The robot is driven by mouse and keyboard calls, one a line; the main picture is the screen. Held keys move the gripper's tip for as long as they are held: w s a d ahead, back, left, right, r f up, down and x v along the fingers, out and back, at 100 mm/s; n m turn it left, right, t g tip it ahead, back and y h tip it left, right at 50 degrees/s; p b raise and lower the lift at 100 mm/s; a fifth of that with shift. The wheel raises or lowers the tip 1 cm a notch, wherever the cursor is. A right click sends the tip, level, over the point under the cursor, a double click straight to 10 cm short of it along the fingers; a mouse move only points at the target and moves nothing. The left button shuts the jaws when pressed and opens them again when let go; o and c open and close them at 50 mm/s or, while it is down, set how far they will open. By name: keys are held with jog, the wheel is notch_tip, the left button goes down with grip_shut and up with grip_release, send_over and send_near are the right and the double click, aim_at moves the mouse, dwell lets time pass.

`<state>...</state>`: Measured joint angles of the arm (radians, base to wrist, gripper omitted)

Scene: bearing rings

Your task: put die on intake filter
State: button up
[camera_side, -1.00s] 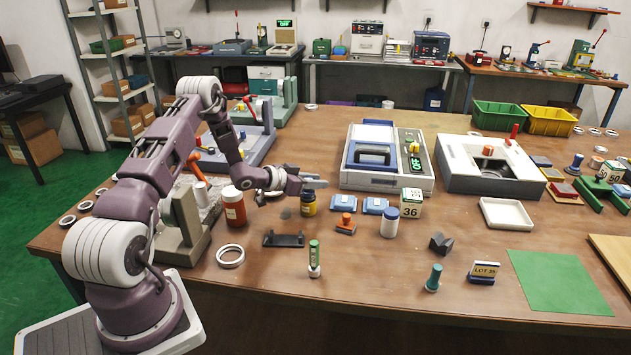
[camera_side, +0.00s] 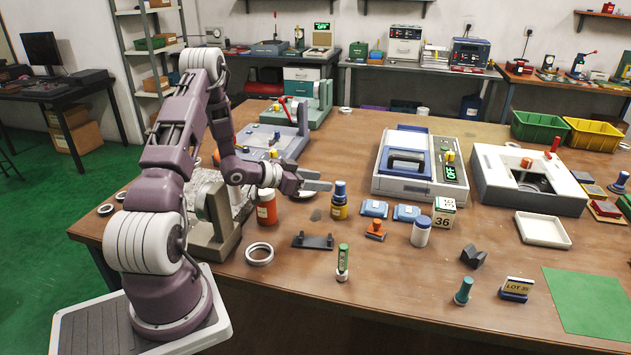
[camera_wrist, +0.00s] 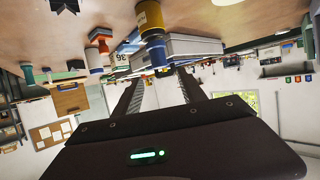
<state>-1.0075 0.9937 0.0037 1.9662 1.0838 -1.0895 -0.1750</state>
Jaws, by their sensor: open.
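A white block with dark spots on its upper part and "36" on its front (camera_side: 444,213) stands mid-table and looks most like the die. It also shows, upside down and small, in the wrist view (camera_wrist: 122,58). I cannot tell for sure which thing is the intake filter; a white housing with a round opening (camera_side: 490,190) stands at the right. My gripper (camera_side: 328,181) is open and empty above the table, left of the blue-capped yellow bottle (camera_side: 340,207) and well left of the block. Its two fingers (camera_wrist: 158,88) reach forward in the wrist view.
An orange jar (camera_side: 266,207) and a black holder (camera_side: 313,241) are near my gripper. A white tray (camera_side: 543,230) lies at right.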

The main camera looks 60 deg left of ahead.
jog(key=w+d+r+g+y, duration=0.2)
jog(key=d+r+g+y, duration=0.15)
jog(key=r, duration=0.75)
jog(key=s+d+r+g, duration=0.1)
jog(key=s+d+r, duration=0.5)
jog(key=d+r, duration=0.35)
jog(key=s+d+g+h, duration=0.3)
jog(key=s+d, duration=1.5)
jog(key=s, duration=0.4)
jog(key=shift+s+r, duration=0.25)
